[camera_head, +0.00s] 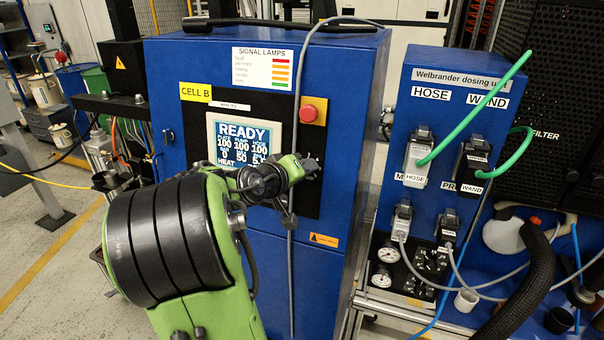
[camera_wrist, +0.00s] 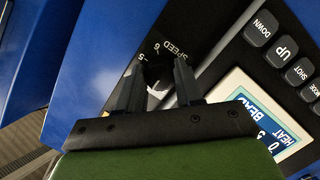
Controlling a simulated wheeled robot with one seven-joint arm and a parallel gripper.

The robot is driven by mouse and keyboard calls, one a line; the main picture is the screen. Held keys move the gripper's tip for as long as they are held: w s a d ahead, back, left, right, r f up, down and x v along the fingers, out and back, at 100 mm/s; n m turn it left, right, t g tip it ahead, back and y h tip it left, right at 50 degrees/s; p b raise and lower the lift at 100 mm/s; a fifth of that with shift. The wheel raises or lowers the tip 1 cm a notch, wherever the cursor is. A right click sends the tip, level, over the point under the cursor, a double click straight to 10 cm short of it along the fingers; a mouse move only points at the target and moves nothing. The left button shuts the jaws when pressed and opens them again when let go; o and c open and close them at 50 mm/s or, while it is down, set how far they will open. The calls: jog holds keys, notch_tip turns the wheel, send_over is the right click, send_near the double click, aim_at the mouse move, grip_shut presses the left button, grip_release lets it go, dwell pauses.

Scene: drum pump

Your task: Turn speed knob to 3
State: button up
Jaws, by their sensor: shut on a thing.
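The speed knob (camera_wrist: 158,76) is a dark round knob on the black control panel, under the printed word SPEED. The digits 5 and 6 show on its left side. My gripper (camera_wrist: 161,68) has one finger on each side of the knob and is shut on it. The fingers cover most of the dial, so the digit 3 and the knob's pointer cannot be read. In the head view my gripper (camera_head: 308,166) reaches the right part of the panel, right of the screen, and hides the knob.
The screen (camera_head: 243,140) reads READY. A red stop button (camera_head: 308,111) sits just above my gripper. A grey cable (camera_head: 297,85) hangs down the cabinet front close to it. DOWN and UP buttons (camera_wrist: 286,50) lie to the right in the wrist view. The dosing unit (camera_head: 445,80) stands right.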

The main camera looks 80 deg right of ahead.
jog(key=shift+f, duration=0.1)
dwell(0.3)
jog(key=o, duration=1)
jog(key=p+v, duration=0.1)
jog(key=v, duration=1.5)
jog(key=shift+p, duration=0.3)
